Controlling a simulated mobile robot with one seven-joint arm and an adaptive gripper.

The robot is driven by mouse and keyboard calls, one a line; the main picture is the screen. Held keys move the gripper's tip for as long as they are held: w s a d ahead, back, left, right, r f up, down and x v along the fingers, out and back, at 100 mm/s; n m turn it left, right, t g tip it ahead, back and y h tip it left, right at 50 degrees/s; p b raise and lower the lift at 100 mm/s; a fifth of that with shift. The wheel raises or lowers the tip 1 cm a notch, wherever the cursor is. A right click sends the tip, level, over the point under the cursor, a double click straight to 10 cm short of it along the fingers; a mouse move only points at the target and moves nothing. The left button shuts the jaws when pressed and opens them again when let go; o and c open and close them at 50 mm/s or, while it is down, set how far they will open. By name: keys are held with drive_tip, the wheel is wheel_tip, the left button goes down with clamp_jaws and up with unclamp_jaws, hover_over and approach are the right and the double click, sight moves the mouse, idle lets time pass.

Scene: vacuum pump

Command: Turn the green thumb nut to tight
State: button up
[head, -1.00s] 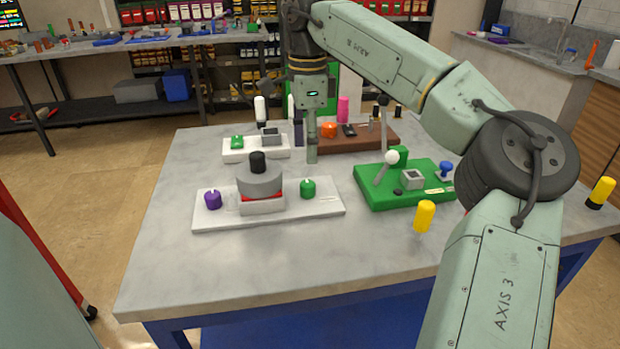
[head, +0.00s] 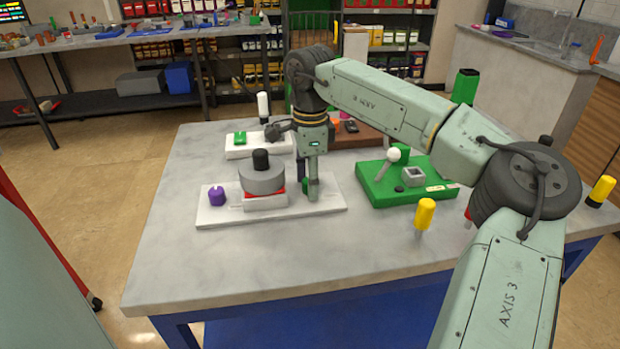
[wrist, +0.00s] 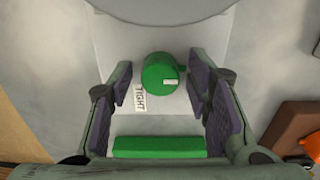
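The green thumb nut (wrist: 158,78) sits on the right part of the white pump plate (head: 330,203); a sliver of the nut (head: 305,186) shows behind my finger in the head view. Its white mark points to the right in the wrist view. A label reading TIGHT (wrist: 140,97) lies on the plate, just left of and below the nut. My gripper (wrist: 161,84) is open, pointing down over the nut. One finger is on each side of the nut, with a visible gap on both sides. The fingers in the head view (head: 313,188) overlap the nut.
A grey cylinder with a black knob (head: 261,180) stands left of the nut, and a purple knob (head: 217,196) farther left. A green board with a white-ball lever (head: 393,156) is to the right. A yellow-handled tool (head: 425,214) stands near the front right.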

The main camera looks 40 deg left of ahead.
clamp_jaws()
idle(0.3)
drive_tip(key=shift+m, duration=0.4)
drive_tip(key=m, duration=0.4)
drive_tip(key=shift+m+b, duration=0.3)
drive_tip(key=m, duration=0.4)
drive_tip(key=shift+m+b, duration=0.3)
drive_tip(key=m, duration=0.3)
drive_tip(key=shift+m+b, duration=0.3)
drive_tip(key=m, duration=0.3)
drive_tip(key=shift+m+b, duration=0.3)
drive_tip(key=shift+b, duration=0.05)
drive_tip(key=m+b, duration=0.1)
drive_tip(key=m, duration=0.5)
drive_tip(key=shift+m, duration=0.3)
